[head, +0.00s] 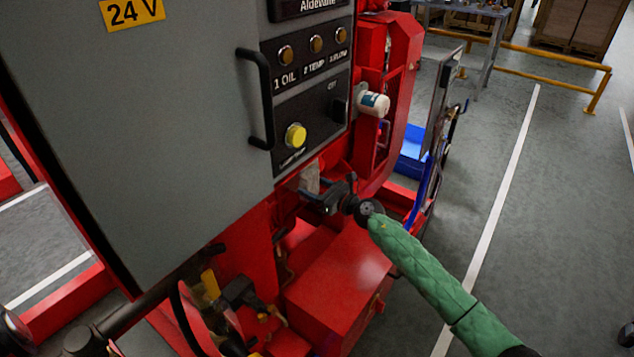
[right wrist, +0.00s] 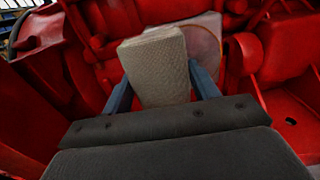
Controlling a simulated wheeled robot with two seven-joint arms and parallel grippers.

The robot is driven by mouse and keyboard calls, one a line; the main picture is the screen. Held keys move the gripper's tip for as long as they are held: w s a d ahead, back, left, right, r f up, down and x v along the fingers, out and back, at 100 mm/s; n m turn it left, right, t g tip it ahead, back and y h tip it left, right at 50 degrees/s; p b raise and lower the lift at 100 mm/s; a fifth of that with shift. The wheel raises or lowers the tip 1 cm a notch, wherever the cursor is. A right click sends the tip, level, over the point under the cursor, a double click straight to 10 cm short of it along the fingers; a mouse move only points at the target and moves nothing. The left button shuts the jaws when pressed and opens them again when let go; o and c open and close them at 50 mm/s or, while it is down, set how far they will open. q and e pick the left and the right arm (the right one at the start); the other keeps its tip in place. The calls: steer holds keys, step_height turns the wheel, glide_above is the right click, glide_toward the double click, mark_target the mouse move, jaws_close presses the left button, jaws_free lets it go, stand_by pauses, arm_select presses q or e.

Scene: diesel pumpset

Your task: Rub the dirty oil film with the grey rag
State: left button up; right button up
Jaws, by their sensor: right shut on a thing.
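The grey rag (right wrist: 158,68) is a thick, block-like beige-grey pad. My right gripper (right wrist: 163,92) is shut on it, with one blue-grey finger on each side. In the head view the rag (head: 310,177) shows small above my right gripper (head: 322,196), below the control panel and against the red machine. I do not make out my left gripper.
The grey control cabinet (head: 180,130) with a black handle (head: 262,100) and yellow knob (head: 295,135) stands above and left. A white cylinder (head: 374,103) sticks out above my right gripper. A red box (head: 335,290) lies below it. Open floor (head: 560,200) is at right.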

steer(key=shift+s+d+f, duration=0.1)
steer(key=shift+s+d, duration=0.2)
steer(key=shift+d, duration=0.05)
steer(key=shift+v, duration=2.35)
steer(key=shift+d, duration=0.15)
steer(key=shift+s+d, duration=0.1)
steer(key=shift+v, duration=1.45)
